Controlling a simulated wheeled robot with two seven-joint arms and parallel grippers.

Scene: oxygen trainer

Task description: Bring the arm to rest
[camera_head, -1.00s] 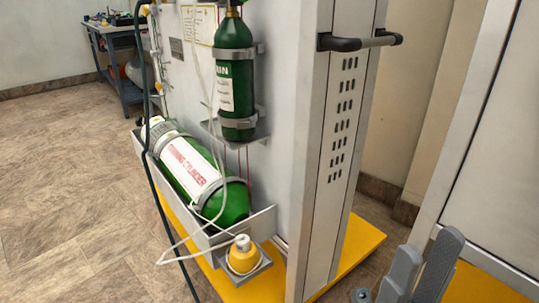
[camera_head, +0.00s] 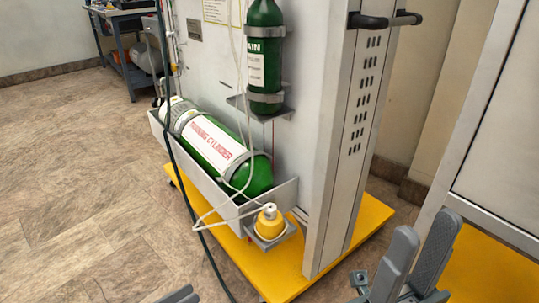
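My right gripper (camera_head: 424,238) is at the lower right in the head view. Its two grey fingers point up, with a gap between their tips and nothing held. It is apart from the trainer cart. Of my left gripper (camera_head: 180,294), only a grey tip shows at the bottom edge, left of centre. The rest is cut off, so its opening is hidden.
The cart's panel (camera_head: 218,62) carries a small green cylinder (camera_head: 265,55), a large training cylinder (camera_head: 215,148) in a trough and a yellow bottle (camera_head: 270,223). A dark hose (camera_head: 177,165) hangs in front. Floor (camera_head: 80,210) at left is clear.

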